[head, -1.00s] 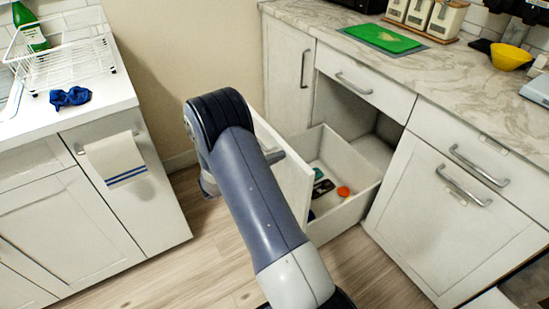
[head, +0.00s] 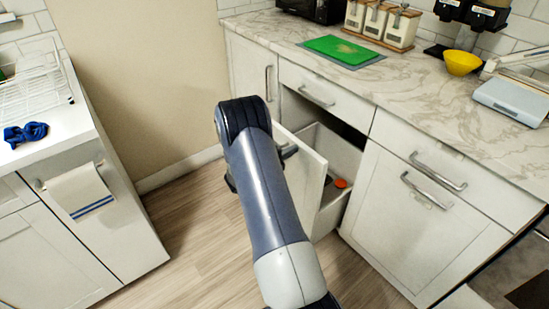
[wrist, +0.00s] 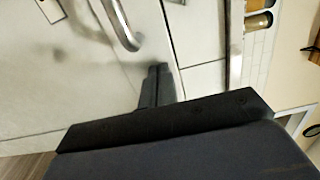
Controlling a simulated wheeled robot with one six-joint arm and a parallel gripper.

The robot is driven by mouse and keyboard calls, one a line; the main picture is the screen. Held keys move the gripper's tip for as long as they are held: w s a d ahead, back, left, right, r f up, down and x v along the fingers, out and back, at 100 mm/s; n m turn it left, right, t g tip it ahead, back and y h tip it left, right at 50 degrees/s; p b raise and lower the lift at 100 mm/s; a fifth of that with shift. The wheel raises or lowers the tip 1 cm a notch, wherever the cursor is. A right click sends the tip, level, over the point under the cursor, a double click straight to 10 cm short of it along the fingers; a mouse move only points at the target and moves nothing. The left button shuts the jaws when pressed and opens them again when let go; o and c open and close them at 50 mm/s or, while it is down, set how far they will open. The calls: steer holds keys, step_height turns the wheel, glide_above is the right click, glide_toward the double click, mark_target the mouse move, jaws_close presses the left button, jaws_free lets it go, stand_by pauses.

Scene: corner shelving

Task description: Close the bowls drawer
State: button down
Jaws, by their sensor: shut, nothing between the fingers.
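The open drawer (head: 332,145) is in the lower cabinet in the middle of the head view, partly pulled out. Its white front panel (head: 309,178) stands away from the cabinet, partly behind my arm. An orange round item (head: 341,183) lies inside; the rest of the contents is mostly hidden. In the head view my arm covers the gripper fingers. In the wrist view my gripper (wrist: 157,72) is shut and empty, its tips close to a white front panel (wrist: 80,75). I cannot tell whether they touch it. A metal handle (wrist: 128,32) is beside them.
A closed drawer (head: 318,93) is above the open one, with closed fronts (head: 420,205) to the right. The marble counter (head: 420,80) holds a green board (head: 342,48) and a yellow bowl (head: 462,62). A white counter unit (head: 85,230) stands left. Wooden floor (head: 185,215) between is clear.

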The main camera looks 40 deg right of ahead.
steer(key=d+b, duration=0.3)
steer(key=d, duration=1.8)
steer(key=shift+w+d+r, duration=0.15)
steer(key=shift+w+d, duration=0.1)
steer(key=shift+w, duration=0.1)
steer(key=shift+r, duration=0.1)
steer(key=a+p, duration=0.1)
steer(key=a, duration=1.3)
steer(key=shift+s+a+f, duration=0.2)
steer(key=shift+s+f, duration=0.05)
steer(key=d, duration=1.4)
steer(key=shift+w+b, duration=0.25)
steer(key=shift+b, duration=0.2)
